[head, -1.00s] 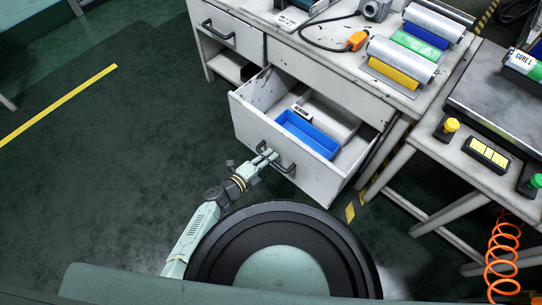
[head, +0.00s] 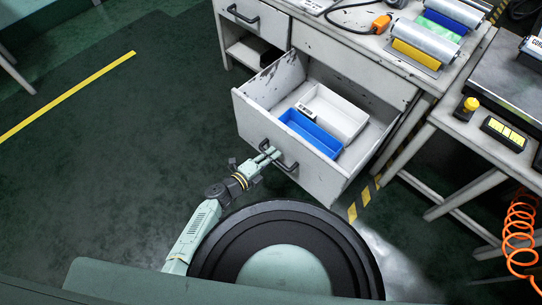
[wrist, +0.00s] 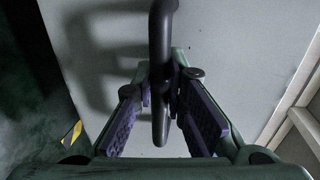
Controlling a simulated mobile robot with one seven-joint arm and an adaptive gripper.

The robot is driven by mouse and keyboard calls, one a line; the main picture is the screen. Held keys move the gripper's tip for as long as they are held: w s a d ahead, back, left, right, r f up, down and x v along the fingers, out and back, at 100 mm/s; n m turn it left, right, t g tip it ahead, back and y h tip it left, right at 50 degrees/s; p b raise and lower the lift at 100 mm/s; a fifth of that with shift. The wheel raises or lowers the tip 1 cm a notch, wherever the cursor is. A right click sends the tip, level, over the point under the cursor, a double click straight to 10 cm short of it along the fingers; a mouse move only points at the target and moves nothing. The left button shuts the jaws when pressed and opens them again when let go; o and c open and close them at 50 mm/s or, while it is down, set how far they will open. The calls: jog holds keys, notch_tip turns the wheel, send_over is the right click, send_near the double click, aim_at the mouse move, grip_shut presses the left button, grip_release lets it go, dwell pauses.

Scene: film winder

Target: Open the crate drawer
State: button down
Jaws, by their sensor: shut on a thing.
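The crate drawer (head: 247,120) is a worn white drawer pulled well out of the bench, with its inside in view. It holds a blue tray (head: 312,134) and a white tray (head: 340,114). My gripper (head: 270,156) is at the dark handle (head: 289,166) on the drawer's front. In the wrist view my gripper (wrist: 160,100) has its fingers on both sides of the handle (wrist: 161,45), shut on it. The drawer front (wrist: 230,55) fills most of that view.
A second, closed drawer (head: 240,17) is at the upper left of the bench. A side table (head: 470,130) with a yellow button (head: 467,106) stands at the right, near an orange coiled hose (head: 519,232). The floor at left is clear.

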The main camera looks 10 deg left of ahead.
jog(key=c, duration=1.6)
grip_release()
